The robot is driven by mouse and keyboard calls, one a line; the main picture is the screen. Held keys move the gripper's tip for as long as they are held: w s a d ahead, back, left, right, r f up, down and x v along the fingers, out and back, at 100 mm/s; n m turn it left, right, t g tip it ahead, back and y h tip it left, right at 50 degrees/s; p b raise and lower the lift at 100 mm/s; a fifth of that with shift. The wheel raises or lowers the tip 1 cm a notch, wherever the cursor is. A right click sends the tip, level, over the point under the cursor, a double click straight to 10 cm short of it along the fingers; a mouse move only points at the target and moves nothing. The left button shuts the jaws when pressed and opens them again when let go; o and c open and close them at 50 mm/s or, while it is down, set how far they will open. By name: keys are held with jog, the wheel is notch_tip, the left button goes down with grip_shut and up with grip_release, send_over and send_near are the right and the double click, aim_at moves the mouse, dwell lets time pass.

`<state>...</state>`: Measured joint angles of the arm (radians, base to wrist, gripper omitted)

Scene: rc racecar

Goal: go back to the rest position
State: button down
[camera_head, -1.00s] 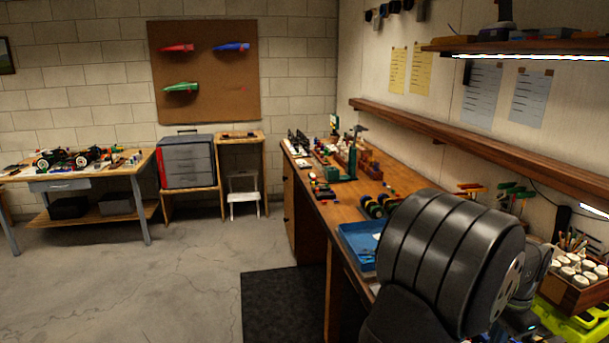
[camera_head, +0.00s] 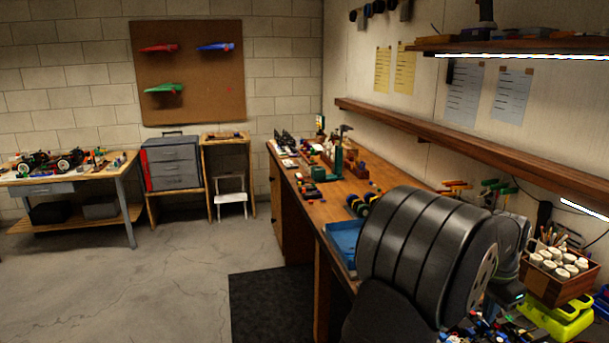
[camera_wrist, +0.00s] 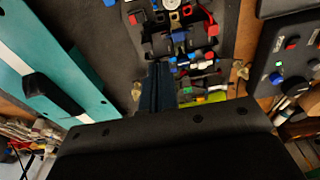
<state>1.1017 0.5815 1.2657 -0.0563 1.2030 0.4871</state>
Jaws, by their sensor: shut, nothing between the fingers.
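My gripper (camera_wrist: 157,88) shows in the wrist view as two dark fingers close together, with nothing between them. Beyond the fingertips, a partly built small car (camera_wrist: 172,22) with red, blue and black parts lies on a grey mat (camera_wrist: 215,45). From this view I cannot tell how high the fingers are above it. In the head view my large dark arm joint fills the lower right, and the gripper's fingers are hidden.
A teal and white case (camera_wrist: 55,70) lies left in the wrist view, a black panel with buttons (camera_wrist: 283,60) right. In the head view, a blue tray (camera_head: 343,238), a box of white jars (camera_head: 555,266) and a yellow-green case (camera_head: 560,318) surround my arm. A shelf (camera_head: 450,150) runs above the bench.

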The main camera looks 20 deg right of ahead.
jog(key=shift+n+h, duration=0.5)
jog(key=shift+h, duration=0.3)
jog(key=shift+s+d+r, duration=0.15)
jog(key=shift+d+r, duration=0.55)
jog(key=shift+d, duration=0.3)
jog(key=shift+s+d+r, duration=0.15)
jog(key=shift+d+r, duration=0.5)
jog(key=shift+d, duration=0.3)
jog(key=s+a+r+m+y, duration=0.2)
jog(key=a+m, duration=0.5)
jog(key=m, duration=1.2)
jog(key=shift+s+y, duration=0.2)
jog(key=shift+y, duration=0.2)
jog(key=shift+f, duration=0.2)
